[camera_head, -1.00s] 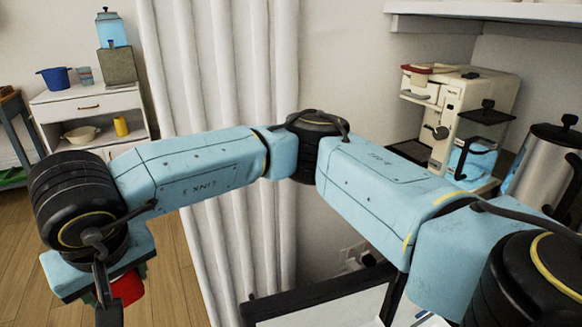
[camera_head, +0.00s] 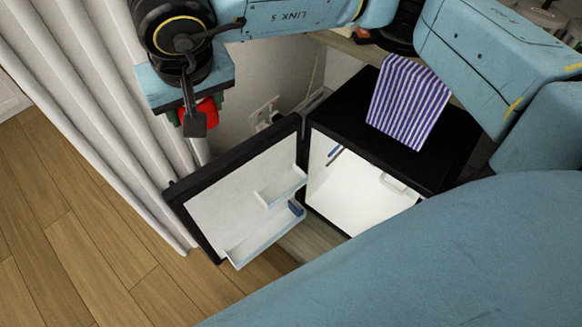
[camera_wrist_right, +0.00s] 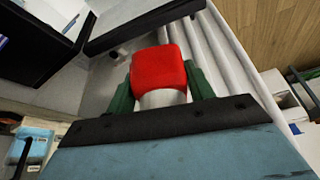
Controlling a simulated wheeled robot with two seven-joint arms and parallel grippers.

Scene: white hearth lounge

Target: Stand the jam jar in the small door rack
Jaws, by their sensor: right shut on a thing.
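The jam jar has a red lid (camera_head: 207,107) in the head view. In the right wrist view the red lid (camera_wrist_right: 159,72) faces the camera, with a little pale jar body (camera_wrist_right: 162,98) below it. My right gripper (camera_head: 200,111) has dark green fingers on both sides of the jar and is shut on it. It holds the jar in the air above and left of the open fridge door. The small door rack (camera_head: 281,186) is the short upper shelf on the door's white inner face and looks empty. My left gripper is out of view.
The black mini fridge (camera_head: 345,110) stands open, its door (camera_head: 235,195) swung left. A longer rack (camera_head: 262,238) sits below the small one. A striped towel (camera_head: 408,102) lies on the fridge top. White curtains (camera_head: 100,100) hang at left; wooden floor is clear.

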